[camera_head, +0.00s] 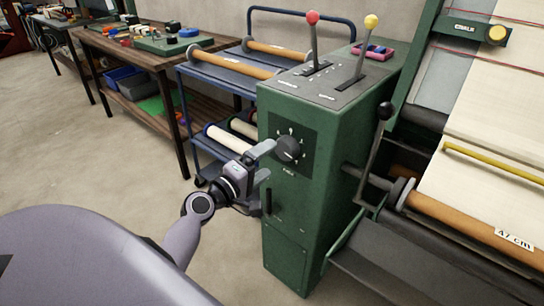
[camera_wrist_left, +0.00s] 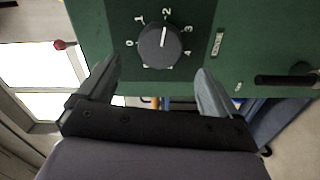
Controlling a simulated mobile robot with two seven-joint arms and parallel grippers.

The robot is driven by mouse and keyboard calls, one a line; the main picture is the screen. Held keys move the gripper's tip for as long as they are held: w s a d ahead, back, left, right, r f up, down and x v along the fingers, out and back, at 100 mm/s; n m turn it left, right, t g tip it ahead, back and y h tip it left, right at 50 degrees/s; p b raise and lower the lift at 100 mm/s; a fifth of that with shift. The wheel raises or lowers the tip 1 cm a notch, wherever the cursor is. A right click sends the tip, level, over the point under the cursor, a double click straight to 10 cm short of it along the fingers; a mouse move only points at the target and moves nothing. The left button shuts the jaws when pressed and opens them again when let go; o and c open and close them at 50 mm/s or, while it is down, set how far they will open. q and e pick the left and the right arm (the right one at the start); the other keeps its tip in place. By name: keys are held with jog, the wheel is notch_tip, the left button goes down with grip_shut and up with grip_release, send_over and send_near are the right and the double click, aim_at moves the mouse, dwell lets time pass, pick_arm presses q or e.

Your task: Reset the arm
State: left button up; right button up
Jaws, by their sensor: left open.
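My left arm comes in from the left in the head view. Its gripper (camera_head: 266,163) is open and empty in front of the green control cabinet (camera_head: 285,235). A round black dial (camera_head: 288,149) is on the cabinet's front, just right of and above the gripper. In the left wrist view, the dial (camera_wrist_left: 160,45) shows between and beyond the two spread fingers (camera_wrist_left: 158,72). The fingers look apart from it. Its white mark points at about 2 on a scale from 0 to 4. My right gripper is not in view.
On the cabinet top stand a red-knobbed lever (camera_head: 313,18) and a yellow-knobbed lever (camera_head: 371,22). A black-knobbed lever (camera_head: 385,112) and a cloth roller (camera_head: 470,228) are at the right. A blue cart (camera_head: 187,72) and a workbench (camera_head: 160,62) stand behind. Open floor (camera_head: 100,155) lies left.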

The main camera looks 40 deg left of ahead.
pick_arm(q)
jog(key=shift+s, duration=0.45)
dwell(0.3)
jog(key=s+d+f+m+g+p, duration=0.3)
jog(key=s+d+f+m+p, duration=0.2)
jog(key=s, duration=0.5)
jog(key=s+d+f+m+g+h+p, duration=0.1)
jog(key=s+d+f+m+g+p, duration=0.3)
jog(key=s+d+m, duration=0.5)
notch_tip(320, 180, down, 2)
jog(key=d+m+p, duration=0.1)
jog(key=m, duration=0.2)
jog(key=shift+s+d+m+g, duration=0.25)
jog(key=shift+s+m+g, duration=0.05)
jog(key=shift+s, duration=0.05)
jog(key=shift+f, duration=0.1)
dwell(0.8)
